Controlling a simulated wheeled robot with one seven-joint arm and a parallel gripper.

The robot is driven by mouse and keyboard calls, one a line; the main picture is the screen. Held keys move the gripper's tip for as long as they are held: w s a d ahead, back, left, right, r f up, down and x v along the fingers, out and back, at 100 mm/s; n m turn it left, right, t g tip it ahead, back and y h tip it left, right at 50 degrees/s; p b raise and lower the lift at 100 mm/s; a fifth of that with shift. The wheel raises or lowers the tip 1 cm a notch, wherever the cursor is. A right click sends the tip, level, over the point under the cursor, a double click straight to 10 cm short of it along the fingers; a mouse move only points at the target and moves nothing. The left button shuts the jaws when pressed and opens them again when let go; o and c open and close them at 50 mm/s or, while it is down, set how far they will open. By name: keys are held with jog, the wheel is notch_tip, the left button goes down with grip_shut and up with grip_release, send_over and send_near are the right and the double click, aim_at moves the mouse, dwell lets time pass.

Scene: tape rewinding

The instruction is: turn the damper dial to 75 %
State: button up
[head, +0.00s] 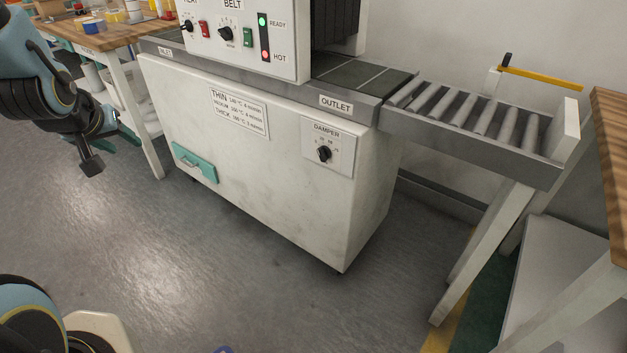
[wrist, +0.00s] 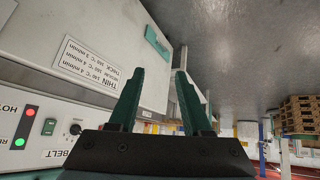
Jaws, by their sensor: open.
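The damper dial (head: 323,154) is a small black knob on a white plate marked DAMPER (head: 341,163), low on the front of the white machine, under the OUTLET label. The scale marks around it are too small to read, and I cannot tell its exact setting. My gripper (head: 112,150) is at the left of the head view, well to the left of the dial and apart from it. In the wrist view its two green fingers (wrist: 160,78) are spread with nothing between them. The damper dial is not in the wrist view.
The machine (head: 260,175) has a teal handle (head: 195,163) low on its front and a belt dial (head: 226,34) above. A roller conveyor (head: 470,112) extends right on slanted legs. A wooden-topped table (head: 110,37) stands behind my arm. The grey floor before the machine is clear.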

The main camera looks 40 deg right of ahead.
jog(key=s+d+f+m+t+h+b, duration=0.15)
jog(key=d+f+h+b, duration=0.35)
jog(key=d+f+b, duration=0.5)
jog(key=m+g+h+b, duration=0.55)
jog(key=h+b, duration=0.35)
jog(key=b, duration=0.2)
send_near(319, 153)
jog(key=shift+n, duration=0.4)
jog(key=d, duration=0.2)
jog(key=w+d+b, duration=0.1)
jog(key=d, duration=0.5)
jog(key=shift+w+d+f+b, duration=0.1)
jog(key=shift+w+d+b, duration=0.05)
jog(key=shift+w+b, duration=0.2)
jog(key=shift+c, duration=0.3)
grip_shut()
